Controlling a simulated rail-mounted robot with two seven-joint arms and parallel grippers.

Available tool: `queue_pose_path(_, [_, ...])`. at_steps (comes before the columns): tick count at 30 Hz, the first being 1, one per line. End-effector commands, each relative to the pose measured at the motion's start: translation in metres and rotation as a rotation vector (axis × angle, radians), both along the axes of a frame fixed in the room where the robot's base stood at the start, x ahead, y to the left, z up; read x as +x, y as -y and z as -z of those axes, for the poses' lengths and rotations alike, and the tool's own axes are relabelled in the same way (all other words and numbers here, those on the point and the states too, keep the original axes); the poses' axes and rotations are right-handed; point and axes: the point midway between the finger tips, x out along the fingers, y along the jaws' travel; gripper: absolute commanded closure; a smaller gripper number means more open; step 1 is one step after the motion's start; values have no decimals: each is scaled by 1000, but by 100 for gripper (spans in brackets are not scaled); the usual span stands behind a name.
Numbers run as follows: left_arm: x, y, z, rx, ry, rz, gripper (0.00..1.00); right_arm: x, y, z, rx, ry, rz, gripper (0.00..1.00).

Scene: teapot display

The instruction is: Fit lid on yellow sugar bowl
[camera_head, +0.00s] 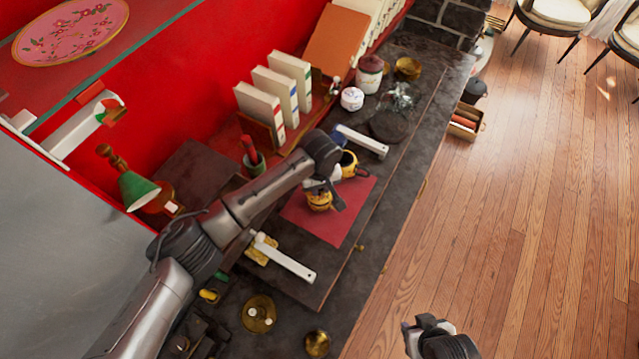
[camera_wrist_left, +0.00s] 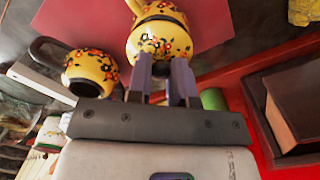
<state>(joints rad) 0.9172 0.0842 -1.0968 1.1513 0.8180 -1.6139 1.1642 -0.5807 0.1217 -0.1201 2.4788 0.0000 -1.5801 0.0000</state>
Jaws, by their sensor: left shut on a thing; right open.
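The yellow sugar bowl with a flower pattern (camera_head: 319,203) stands on a red mat (camera_head: 310,222). It also shows in the left wrist view (camera_wrist_left: 160,12), just beyond my fingers. My left gripper (camera_head: 326,187) is over the bowl, its fingers (camera_wrist_left: 161,75) shut on what looks like the flowered yellow lid (camera_wrist_left: 155,43). The lid is right at the bowl's top; I cannot tell whether it is fully seated. My right gripper (camera_head: 408,333) is open and empty at the bottom edge of the head view, over the floor, far from the bowl.
A yellow flowered pot with a dark handle (camera_head: 348,159) stands close beside the bowl; it also shows in the left wrist view (camera_wrist_left: 92,72). White bars (camera_head: 362,140) lie near the mat. Books (camera_head: 275,95), jars (camera_head: 369,75) and brass pieces (camera_head: 259,313) crowd the counter.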

Motion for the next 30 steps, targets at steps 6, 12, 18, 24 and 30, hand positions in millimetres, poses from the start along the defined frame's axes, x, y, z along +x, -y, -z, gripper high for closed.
queue_pose_path(6, [-1,0,6,0,-2,0,100,0,1,-1,-4,1,-3,57])
queue_pose_path(12, [0,0,6,0,-2,0,100,0,1,-1,-4,2,-3,57])
queue_pose_path(18, [0,0,6,0,-2,0,100,0,0,-1,0,1,0,57])
queue_pose_path(24, [0,0,7,-1,-2,0,100,0,-1,-3,4,1,3,57])
queue_pose_path(30, [0,0,10,0,-1,-1,100,0,-2,-5,7,2,4,57])
